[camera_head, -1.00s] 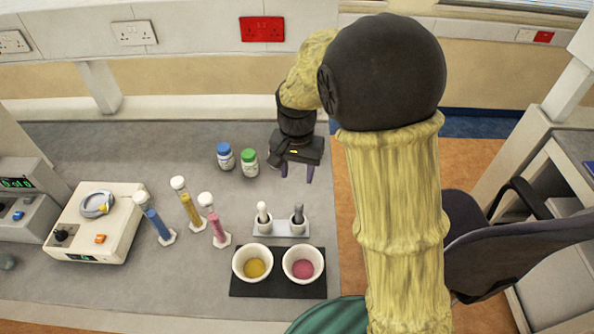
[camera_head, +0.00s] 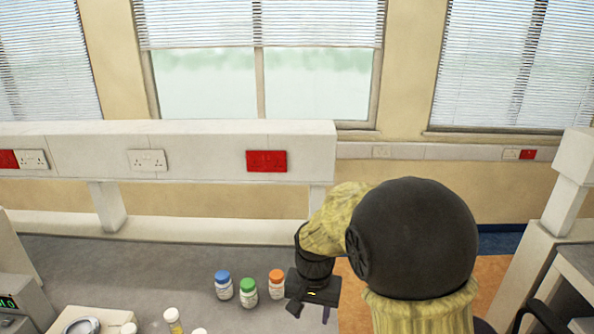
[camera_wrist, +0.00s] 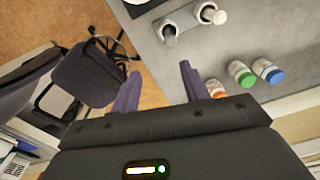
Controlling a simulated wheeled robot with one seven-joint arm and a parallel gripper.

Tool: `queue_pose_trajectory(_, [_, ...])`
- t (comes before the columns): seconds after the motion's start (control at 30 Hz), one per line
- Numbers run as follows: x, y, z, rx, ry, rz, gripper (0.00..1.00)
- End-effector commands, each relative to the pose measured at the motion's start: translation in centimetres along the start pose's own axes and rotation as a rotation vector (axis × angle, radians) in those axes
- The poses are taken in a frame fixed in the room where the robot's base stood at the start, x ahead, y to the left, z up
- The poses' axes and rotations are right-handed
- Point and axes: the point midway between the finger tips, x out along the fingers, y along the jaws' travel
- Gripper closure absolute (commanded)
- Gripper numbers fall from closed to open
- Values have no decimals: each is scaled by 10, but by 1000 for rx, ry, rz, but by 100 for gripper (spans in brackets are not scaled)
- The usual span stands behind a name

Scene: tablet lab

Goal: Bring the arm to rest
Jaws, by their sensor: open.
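My gripper (camera_head: 310,314) is over the right end of the grey bench (camera_head: 150,262), just right of an orange-capped bottle (camera_head: 277,284). In the wrist view, its two dark fingers (camera_wrist: 160,74) stand wide apart with nothing between them. The orange-capped bottle (camera_wrist: 215,88) is partly hidden behind the right finger there. My arm rises at the right of the head view, bent at a large dark joint.
Blue-capped (camera_head: 223,286) and green-capped (camera_head: 248,293) bottles stand left of the orange-capped one. The wrist view shows a grey pestle (camera_wrist: 170,38) and a white pestle (camera_wrist: 215,16) in holders, and a dark chair (camera_wrist: 85,75) beyond the bench edge. Windows (camera_head: 205,85) line the wall.

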Motion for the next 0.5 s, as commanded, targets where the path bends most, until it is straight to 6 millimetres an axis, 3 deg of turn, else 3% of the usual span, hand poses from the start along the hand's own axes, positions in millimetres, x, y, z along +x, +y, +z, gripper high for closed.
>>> queue_pose_trajectory(0.1, [-4,47,13,-42,44,-23,55])
queue_pose_trajectory(0.3, [-5,115,52,-161,144,-28,55])
queue_pose_trajectory(0.5, [-3,143,77,-237,199,-12,55])
